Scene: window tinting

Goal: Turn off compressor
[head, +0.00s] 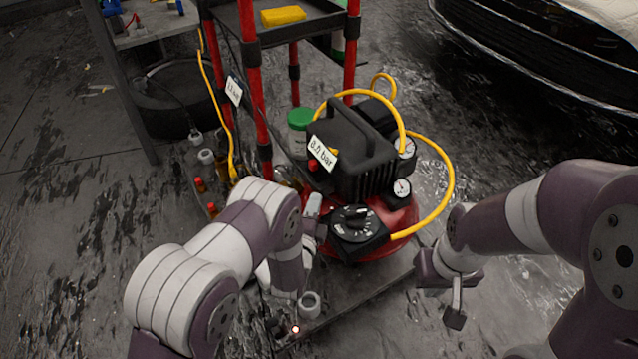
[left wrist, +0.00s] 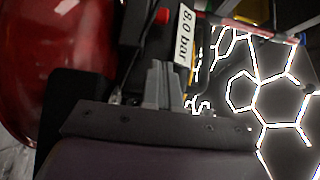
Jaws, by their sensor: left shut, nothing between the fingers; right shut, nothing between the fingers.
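The compressor (head: 352,150) has a black housing with a handle, a red tank (head: 392,225) and a label reading "8.0 bar" (head: 323,153). A black panel with a round dial knob (head: 354,217) is on its front. A small red part (head: 313,165) sits by the label; a red button (left wrist: 162,16) shows by the label in the left wrist view. My left gripper (head: 313,203) is shut and empty beside the compressor, left of the dial; its fingers (left wrist: 163,70) point towards the red button. Any contact is unclear. My right gripper (head: 454,305) is shut and empty, right of the compressor.
A red-post cart (head: 260,100) with a yellow block (head: 283,16) stands behind. A yellow hose (head: 446,190) loops around the compressor's right side. A dark car (head: 540,45) is at upper right.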

